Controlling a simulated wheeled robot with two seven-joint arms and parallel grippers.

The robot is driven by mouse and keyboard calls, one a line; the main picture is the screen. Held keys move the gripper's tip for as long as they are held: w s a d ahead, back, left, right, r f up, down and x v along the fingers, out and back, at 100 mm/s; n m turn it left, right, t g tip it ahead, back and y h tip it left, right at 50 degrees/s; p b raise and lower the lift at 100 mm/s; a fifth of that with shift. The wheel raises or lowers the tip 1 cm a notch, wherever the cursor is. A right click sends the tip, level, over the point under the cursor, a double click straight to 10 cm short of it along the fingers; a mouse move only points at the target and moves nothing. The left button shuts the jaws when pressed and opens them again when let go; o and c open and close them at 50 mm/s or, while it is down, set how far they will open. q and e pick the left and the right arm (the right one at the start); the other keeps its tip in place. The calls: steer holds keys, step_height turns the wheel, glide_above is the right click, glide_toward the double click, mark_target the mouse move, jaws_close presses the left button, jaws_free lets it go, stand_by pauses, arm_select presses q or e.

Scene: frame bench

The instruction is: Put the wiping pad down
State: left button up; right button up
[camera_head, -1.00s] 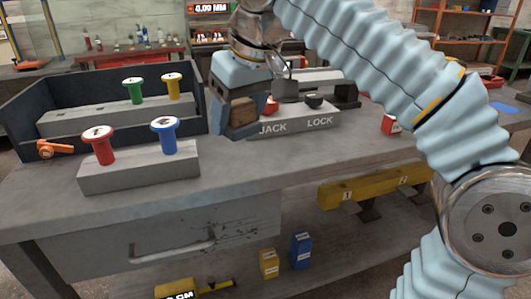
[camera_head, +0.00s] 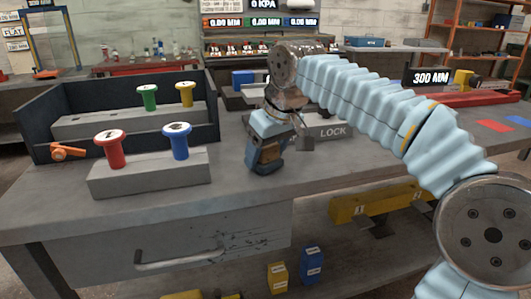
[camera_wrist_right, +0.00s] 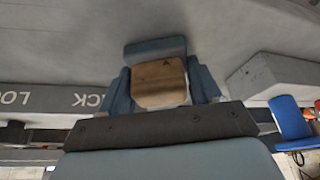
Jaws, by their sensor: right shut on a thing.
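My right gripper (camera_head: 262,160) is low over the bench top, in front of the block marked LOCK. It is shut on the wiping pad (camera_head: 268,154), a small tan-brown block. In the right wrist view the tan pad (camera_wrist_right: 158,84) sits between the blue-grey fingers, with the grey bench surface beyond it. I cannot tell whether the pad touches the bench (camera_head: 345,177). My left gripper is not in view.
A grey block with red (camera_head: 110,148) and blue (camera_head: 178,142) knobs stands left of the gripper. Behind it is a dark tray (camera_head: 45,110) with green and yellow knobs. The LOCK block (camera_head: 330,131) is just behind the gripper. The bench front near the gripper is clear.

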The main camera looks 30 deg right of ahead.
steer(key=shift+f, duration=0.1)
steer(key=o, duration=1.1)
steer(key=shift+r, duration=0.35)
steer(key=p+v, duration=0.2)
steer(key=v, duration=0.9)
steer(key=shift+s+r+p, duration=0.25)
steer(key=shift+p, duration=0.1)
